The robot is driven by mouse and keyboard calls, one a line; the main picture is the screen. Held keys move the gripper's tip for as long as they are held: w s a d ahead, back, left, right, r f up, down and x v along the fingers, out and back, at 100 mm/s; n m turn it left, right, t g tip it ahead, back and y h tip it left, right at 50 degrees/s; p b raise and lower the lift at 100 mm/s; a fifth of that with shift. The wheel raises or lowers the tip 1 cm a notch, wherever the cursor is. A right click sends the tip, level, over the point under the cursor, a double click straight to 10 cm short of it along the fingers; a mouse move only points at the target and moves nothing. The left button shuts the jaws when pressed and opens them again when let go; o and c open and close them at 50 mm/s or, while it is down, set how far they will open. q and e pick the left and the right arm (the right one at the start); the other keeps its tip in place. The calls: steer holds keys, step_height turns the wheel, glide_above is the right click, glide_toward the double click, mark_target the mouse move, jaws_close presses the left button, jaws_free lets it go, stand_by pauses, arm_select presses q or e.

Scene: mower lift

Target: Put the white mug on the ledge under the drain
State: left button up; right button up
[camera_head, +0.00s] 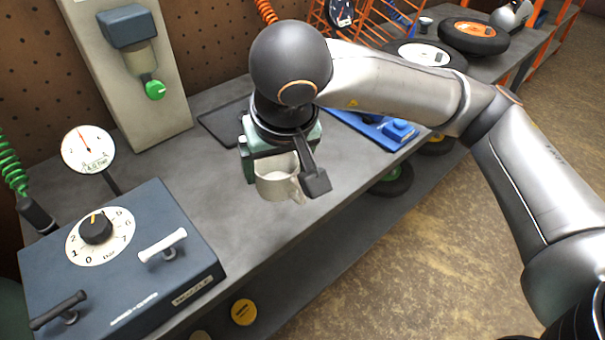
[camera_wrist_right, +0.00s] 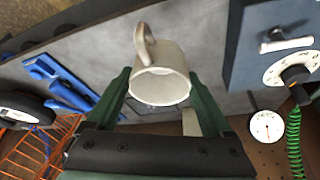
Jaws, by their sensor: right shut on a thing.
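The white mug (camera_head: 275,180) is between the fingers of my right gripper (camera_head: 282,168), which is shut on it and holds it over the grey bench. In the right wrist view the mug (camera_wrist_right: 162,82) sits between the two green fingers, its handle toward the top of the picture. The drain seems to be the blue-grey unit with a green knob (camera_head: 154,90) on the upright panel at the left back. A dark flat plate (camera_head: 218,120) lies on the bench right of that panel, partly hidden by my gripper; I cannot tell whether it is the ledge. My left gripper is not in view.
A blue control box (camera_head: 150,225) with a dial and handles stands at the front left, with a round gauge (camera_head: 88,150) behind it. A blue tool tray (camera_head: 385,132) and wheels (camera_head: 473,36) lie to the right. Bare bench (camera_head: 215,180) lies left of the mug.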

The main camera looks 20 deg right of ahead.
steer(key=shift+w+d, duration=0.15)
steer(key=shift+w, duration=0.05)
steer(key=w+d+f, duration=0.1)
steer(key=w+f, duration=0.2)
steer(key=w, duration=0.1)
steer(key=w+d+f, duration=0.2)
steer(key=w+f, duration=0.1)
steer(key=w, duration=0.1)
steer(key=w+d+f, duration=0.2)
steer(key=w+f, duration=0.1)
steer(key=w, duration=0.1)
steer(key=shift+w+f, duration=0.15)
steer(key=shift+f, duration=0.05)
steer(key=shift+w+d+f, duration=0.1)
steer(key=shift+w+f, duration=0.1)
steer(key=shift+f, duration=1.55)
steer(key=shift+f, duration=0.15)
steer(key=o, duration=1.1)
steer(key=shift+o, duration=0.2)
